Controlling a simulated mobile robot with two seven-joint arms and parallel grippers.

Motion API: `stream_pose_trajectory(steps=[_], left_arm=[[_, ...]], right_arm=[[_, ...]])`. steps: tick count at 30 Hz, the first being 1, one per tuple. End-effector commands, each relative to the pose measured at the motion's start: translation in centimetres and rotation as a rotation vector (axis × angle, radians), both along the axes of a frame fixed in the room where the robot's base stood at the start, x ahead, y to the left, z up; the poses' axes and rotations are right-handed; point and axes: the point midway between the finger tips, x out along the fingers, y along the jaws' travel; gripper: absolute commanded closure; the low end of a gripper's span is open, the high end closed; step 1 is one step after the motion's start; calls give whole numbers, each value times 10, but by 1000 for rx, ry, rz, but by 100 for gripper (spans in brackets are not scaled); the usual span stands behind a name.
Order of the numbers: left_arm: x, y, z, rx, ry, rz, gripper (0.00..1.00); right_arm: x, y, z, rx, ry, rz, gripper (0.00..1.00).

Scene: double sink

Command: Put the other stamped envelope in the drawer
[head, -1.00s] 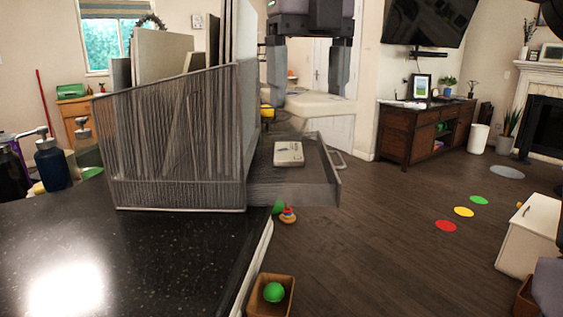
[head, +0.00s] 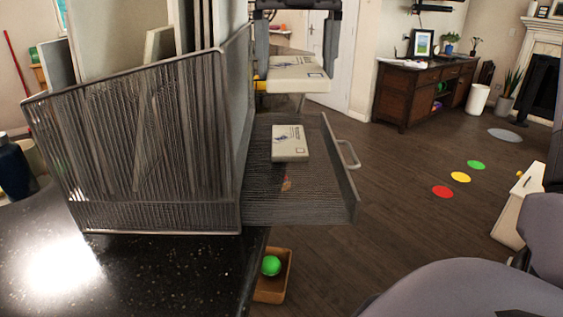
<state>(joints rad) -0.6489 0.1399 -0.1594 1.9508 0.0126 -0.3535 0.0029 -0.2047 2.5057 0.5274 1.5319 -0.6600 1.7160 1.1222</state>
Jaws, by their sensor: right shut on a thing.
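The wire mesh drawer (head: 262,205) is pulled open on the right side of the mesh desk organizer (head: 150,150). One stamped envelope (head: 290,143), thick and off-white with print, lies flat inside it. A second stamped envelope (head: 297,74) is held level by my right gripper (head: 297,56), whose two dark fingers are shut on its sides. It appears beyond the drawer's far edge and higher up, apart from the drawer; its exact distance is hard to judge. My left gripper is not in view.
The drawer's handle (head: 350,155) sticks out to the right. Folders (head: 105,45) stand upright in the organizer on the black counter (head: 160,275). A wooden box (head: 272,290) with a green ball (head: 271,265) is below the counter edge.

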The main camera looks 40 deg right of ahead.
Motion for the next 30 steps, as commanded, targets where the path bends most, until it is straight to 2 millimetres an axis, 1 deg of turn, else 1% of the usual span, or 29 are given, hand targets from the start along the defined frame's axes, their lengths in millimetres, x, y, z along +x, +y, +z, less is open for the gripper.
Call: stream_pose_trajectory(steps=[1,3,9,13,15,18,23,30], left_arm=[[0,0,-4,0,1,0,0],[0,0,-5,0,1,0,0],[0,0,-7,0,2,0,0],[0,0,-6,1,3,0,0],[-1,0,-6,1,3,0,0],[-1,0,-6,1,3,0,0],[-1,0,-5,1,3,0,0],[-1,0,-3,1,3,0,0]], right_arm=[[-1,0,-14,3,5,2,52],[-1,0,-32,3,7,4,52],[-2,0,-86,4,7,5,52],[-1,0,-116,4,6,3,52],[-1,0,-128,3,4,4,52],[-1,0,-139,3,3,2,52],[-1,0,-149,1,1,3,52],[-1,0,-183,2,4,3,52]])
